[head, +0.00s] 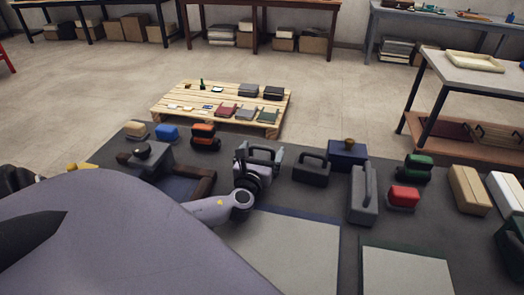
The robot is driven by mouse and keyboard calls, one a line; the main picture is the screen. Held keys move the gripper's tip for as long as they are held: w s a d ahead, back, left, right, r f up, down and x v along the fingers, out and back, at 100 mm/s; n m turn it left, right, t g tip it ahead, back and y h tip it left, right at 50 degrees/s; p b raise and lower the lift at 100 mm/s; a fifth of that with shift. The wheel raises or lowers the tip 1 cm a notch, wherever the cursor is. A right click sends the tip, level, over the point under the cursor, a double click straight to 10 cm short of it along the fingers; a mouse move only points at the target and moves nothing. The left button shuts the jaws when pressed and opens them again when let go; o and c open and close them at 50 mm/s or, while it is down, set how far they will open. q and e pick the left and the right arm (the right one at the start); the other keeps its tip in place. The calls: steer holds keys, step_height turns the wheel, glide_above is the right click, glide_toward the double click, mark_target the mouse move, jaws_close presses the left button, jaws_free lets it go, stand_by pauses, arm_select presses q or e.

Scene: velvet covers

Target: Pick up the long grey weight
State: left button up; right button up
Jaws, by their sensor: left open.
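The long grey weight (362,200) stands on the dark mat right of centre, its bar handle running along its length. My left arm comes in from the lower left, and my left gripper (256,166) is over the mat, left of the long grey weight and apart from it. The gripper is open; its fingers are small and partly hidden by the wrist. A smaller black weight with a handle (311,169) stands between the gripper and the long grey weight. My right gripper is not in view.
A blue box with a brass knob (347,154) and a red block (403,197) stand close to the long weight. Pale panels (290,250) lie in front. A wooden pallet (170,116) with small items is behind. A bench (485,72) stands at right.

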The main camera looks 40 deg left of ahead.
arm_select(q)
steer(key=c, duration=1.7)
steer(key=shift+w+a+r, duration=0.1)
steer(key=shift+w+r, duration=0.05)
steer(key=shift+r, duration=0.1)
steer(key=shift+c, duration=0.8)
